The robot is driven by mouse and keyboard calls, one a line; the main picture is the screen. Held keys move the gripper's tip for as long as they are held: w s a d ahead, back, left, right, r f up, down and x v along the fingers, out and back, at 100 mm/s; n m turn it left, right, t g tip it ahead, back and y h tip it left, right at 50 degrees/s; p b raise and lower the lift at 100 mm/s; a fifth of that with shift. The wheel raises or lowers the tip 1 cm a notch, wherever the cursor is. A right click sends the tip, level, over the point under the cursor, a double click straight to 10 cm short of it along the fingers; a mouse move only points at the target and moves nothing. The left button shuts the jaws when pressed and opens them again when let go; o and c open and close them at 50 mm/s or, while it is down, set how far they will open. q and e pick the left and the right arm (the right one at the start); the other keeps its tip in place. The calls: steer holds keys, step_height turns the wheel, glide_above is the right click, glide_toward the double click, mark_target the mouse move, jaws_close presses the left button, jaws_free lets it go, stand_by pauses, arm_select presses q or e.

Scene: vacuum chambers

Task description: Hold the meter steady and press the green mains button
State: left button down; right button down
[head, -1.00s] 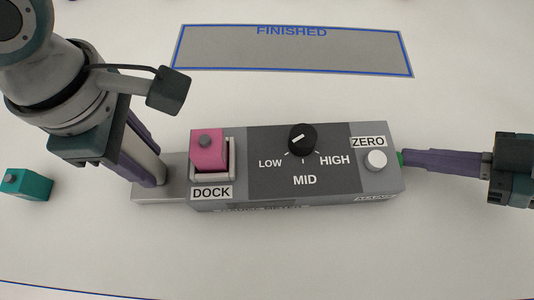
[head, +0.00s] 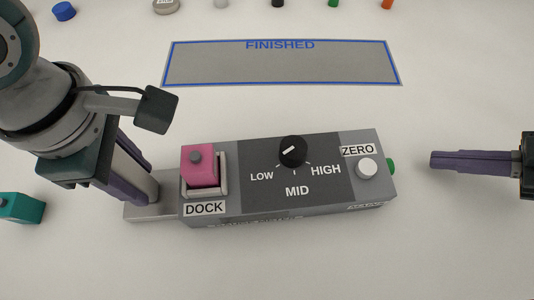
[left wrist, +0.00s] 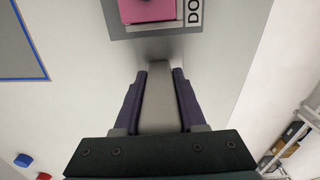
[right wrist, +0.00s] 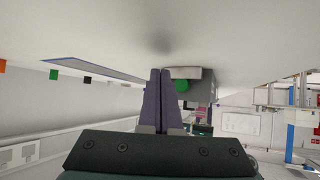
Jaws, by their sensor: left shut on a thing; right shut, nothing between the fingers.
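The grey meter (head: 352,199) lies on the white table, with a pink block (head: 200,170) in its DOCK, a black knob (head: 293,151) pointing toward LOW and a white ZERO button (head: 367,168). The green mains button (head: 391,167) is on its right end and also shows in the right wrist view (right wrist: 182,86). My left gripper (head: 145,196) is shut on the meter's grey end tab, seen between the fingers in the left wrist view (left wrist: 157,98). My right gripper (head: 434,160) is shut and empty, to the right of the green button with a clear gap.
A blue-bordered FINISHED area (head: 280,65) lies behind the meter. A teal block (head: 22,208) is at the left. A blue piece (head: 64,11) and several other small pieces stand along the back. The table in front is clear.

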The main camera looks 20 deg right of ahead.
steer(key=n, duration=0.1)
steer(key=r+n, duration=0.1)
steer(key=shift+w+a+n+y, duration=0.1)
steer(key=shift+a+n+y, duration=0.2)
steer(key=shift+n, duration=0.1)
steer(key=n, duration=0.2)
steer(key=a+r+n+g, duration=0.1)
steer(key=n, duration=0.2)
steer(key=r+n+g, duration=0.1)
steer(key=n, duration=0.1)
steer(key=shift+a+r+n+y, duration=0.2)
steer(key=shift+r+n+y, duration=0.05)
steer(key=shift+n+y, duration=0.15)
steer(key=d+r+n+g+h, duration=0.1)
steer(key=r+n+g+h, duration=0.1)
steer(key=n, duration=1.3)
steer(key=d+r+n+g+h, duration=0.2)
steer(key=r+n, duration=0.3)
steer(key=n, duration=1.1)
steer(key=shift+n+g+h, duration=0.3)
steer(key=shift+h, duration=0.1)
steer(key=shift+f, duration=0.15)
